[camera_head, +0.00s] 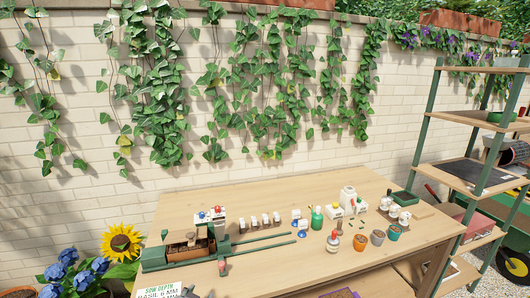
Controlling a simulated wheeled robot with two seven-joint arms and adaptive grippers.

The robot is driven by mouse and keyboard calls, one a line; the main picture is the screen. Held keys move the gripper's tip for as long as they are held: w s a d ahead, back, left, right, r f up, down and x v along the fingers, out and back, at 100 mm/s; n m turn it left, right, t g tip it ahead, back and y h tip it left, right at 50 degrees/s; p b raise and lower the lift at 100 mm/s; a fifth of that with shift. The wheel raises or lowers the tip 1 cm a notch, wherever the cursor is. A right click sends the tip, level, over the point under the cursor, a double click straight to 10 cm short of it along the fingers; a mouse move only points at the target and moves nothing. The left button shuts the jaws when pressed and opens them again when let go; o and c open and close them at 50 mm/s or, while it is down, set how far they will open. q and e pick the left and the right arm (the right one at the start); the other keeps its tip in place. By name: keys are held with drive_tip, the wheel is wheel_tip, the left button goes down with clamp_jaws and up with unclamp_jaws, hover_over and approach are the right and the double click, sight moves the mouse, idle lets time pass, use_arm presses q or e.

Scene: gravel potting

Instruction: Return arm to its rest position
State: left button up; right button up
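Neither of my grippers can be made out in the head view, and no arm of mine is clearly seen. The wooden potting table (300,270) stands against the wall. On its left side is a green trough (153,259) with a brown, soil-like box (188,250) at it. Three small pots stand at the right: an orange one (360,242), a grey one (377,237) and a teal one (394,232).
A green bottle (317,218) and a white container (348,196) stand at the back right. A shelf rack (470,172) stands right of the table. A sunflower (121,243) and a sowing-depth sign (159,291) are at the lower left. The table's front middle is mostly clear.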

use_arm(q)
drive_tip(key=s+a+f+n+g, duration=0.1)
drive_tip(key=s+a+f+g, duration=0.2)
drive_tip(key=s, duration=0.5)
drive_tip(key=s+f+n+g, duration=0.1)
drive_tip(key=s+f+g, duration=0.35)
drive_tip(key=s, duration=0.45)
wheel_tip(320, 180, down, 34)
drive_tip(key=s+a, duration=0.2)
drive_tip(key=s+a+f+g, duration=0.1)
drive_tip(key=s+a+f, duration=0.2)
drive_tip(key=s+f, duration=0.6)
drive_tip(key=s+a+f, duration=0.3)
drive_tip(key=s+f, duration=0.7)
drive_tip(key=s, duration=0.1)
drive_tip(key=shift+s+a+f+g, duration=0.2)
drive_tip(key=shift+s+a+g, duration=0.15)
drive_tip(key=shift+a, duration=0.05)
use_arm(e)
drive_tip(key=shift+s, duration=0.55)
drive_tip(key=shift+s, duration=0.1)
drive_tip(key=shift+w, duration=0.25)
